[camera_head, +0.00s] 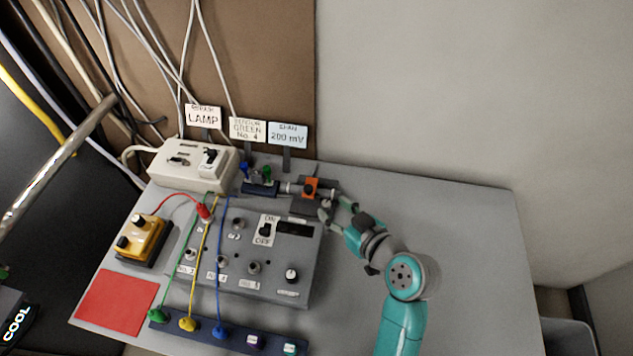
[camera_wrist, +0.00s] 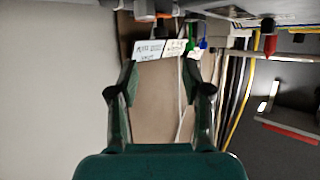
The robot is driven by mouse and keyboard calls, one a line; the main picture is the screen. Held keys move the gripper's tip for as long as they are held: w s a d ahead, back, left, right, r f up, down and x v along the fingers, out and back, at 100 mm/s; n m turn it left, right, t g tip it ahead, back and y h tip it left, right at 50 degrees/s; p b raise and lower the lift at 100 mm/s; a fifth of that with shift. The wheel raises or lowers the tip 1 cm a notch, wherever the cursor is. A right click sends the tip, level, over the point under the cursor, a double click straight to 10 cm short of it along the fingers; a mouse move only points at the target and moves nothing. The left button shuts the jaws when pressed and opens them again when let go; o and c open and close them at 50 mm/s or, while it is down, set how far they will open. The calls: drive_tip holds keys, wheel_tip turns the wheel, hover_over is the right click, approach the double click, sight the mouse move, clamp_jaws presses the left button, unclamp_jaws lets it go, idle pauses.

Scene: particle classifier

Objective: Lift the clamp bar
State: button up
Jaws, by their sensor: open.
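A small assembly with an orange clamp block (camera_head: 310,187) stands behind the grey control box, with grey cylindrical parts to its left and right. Which part is the clamp bar is too small to tell. The orange block also shows in the wrist view (camera_wrist: 166,19) at the top edge, beyond the fingertips. My gripper (camera_head: 337,207) is open, just in front and to the right of the assembly. In the wrist view my gripper (camera_wrist: 161,65) has its fingers apart with nothing between them. Contact with the assembly cannot be told.
The grey control box (camera_head: 210,270) has knobs and a switch. A white lamp box (camera_head: 190,165) and yellow device (camera_head: 143,240) are left. The table's right side (camera_head: 470,240) is clear.

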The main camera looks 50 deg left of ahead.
sight(310, 190)
drive_tip(key=x, duration=1)
clamp_jaws()
